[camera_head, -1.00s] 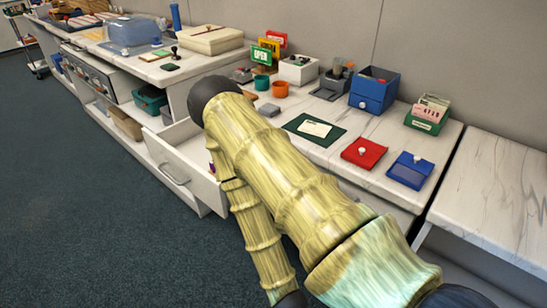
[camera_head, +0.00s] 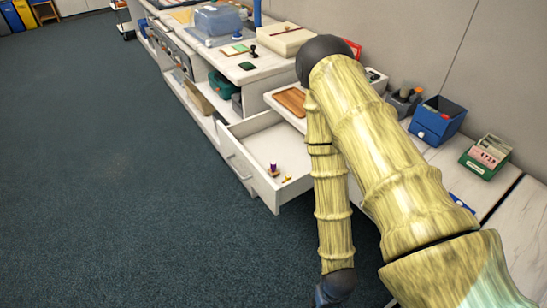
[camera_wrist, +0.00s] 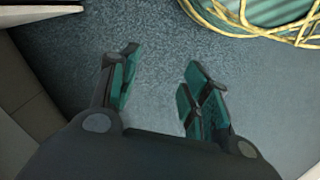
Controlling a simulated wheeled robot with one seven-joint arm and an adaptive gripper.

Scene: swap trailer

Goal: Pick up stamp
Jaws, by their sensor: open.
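A dark stamp with a knob handle (camera_head: 253,51) stands upright on the white counter, beside a small dark green pad (camera_head: 247,66). A small purple piece with a yellowish base (camera_head: 273,169) stands in the open drawer (camera_head: 243,142), near its front; I cannot tell whether it is a stamp too. My gripper (camera_wrist: 160,78) is open and empty in the wrist view, its teal-padded fingers apart above blue-grey carpet. No stamp shows in the wrist view. In the head view my arm hangs down at the right, and my gripper's fingers do not show.
A small yellow piece (camera_head: 287,178) lies by the purple one. A cream box (camera_head: 285,41) and a blue clear-lidded bin (camera_head: 219,19) stand on the counter. A brown wooden tray (camera_head: 291,101), blue box (camera_head: 437,120) and green card box (camera_head: 486,156) are nearby. The carpet (camera_head: 110,190) at left is clear.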

